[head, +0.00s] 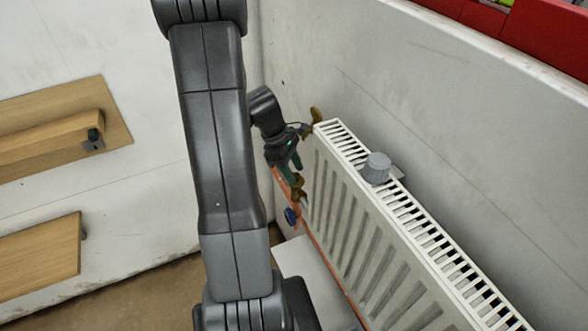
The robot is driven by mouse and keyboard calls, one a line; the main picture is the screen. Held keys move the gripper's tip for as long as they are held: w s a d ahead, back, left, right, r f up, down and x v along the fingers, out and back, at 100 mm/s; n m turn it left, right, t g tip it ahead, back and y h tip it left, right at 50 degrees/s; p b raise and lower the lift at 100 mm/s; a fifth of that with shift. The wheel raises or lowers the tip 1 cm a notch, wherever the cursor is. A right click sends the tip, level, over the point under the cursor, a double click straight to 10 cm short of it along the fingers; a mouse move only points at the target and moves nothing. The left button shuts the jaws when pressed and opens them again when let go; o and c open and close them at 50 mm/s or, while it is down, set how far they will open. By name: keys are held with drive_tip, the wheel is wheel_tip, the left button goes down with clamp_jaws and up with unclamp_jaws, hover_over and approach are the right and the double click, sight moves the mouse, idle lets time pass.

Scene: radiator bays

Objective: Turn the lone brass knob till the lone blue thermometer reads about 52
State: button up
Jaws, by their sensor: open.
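I cannot tell for sure whether the lower brass-coloured part belongs to my gripper or is the brass knob. A small blue round thing (290,215) sits low by the copper pipe, left of the radiator. It may be the thermometer, but its face and reading cannot be made out. No grip on any knob can be seen.
A grey knob (376,168) stands on the radiator's top grille, close to the wall. Copper pipe (284,181) runs beside the radiator's end. Wooden shelves (45,140) are on the left wall. Red boxes (480,20) lie beyond the right wall. My arm hides the middle.

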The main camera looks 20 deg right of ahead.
drive_tip(key=shift+s+a+f, duration=0.1)
drive_tip(key=shift+c, duration=0.4)
clamp_jaws()
drive_tip(key=shift+m, duration=0.3)
drive_tip(key=m, duration=0.1)
drive_tip(key=m+g+y, duration=0.1)
drive_tip(key=m, duration=0.1)
drive_tip(key=shift+w+d+m+p, duration=0.2)
drive_tip(key=shift+m+p, duration=0.1)
drive_tip(key=shift+p, duration=0.1)
drive_tip(key=shift+d+m+g+y, duration=0.15)
drive_tip(key=shift+m+y, duration=0.35)
drive_tip(key=shift+m, duration=0.65)
drive_tip(key=shift+m+g+y, duration=0.25)
drive_tip(key=shift+m+y, duration=0.25)
drive_tip(key=shift+m, duration=0.65)
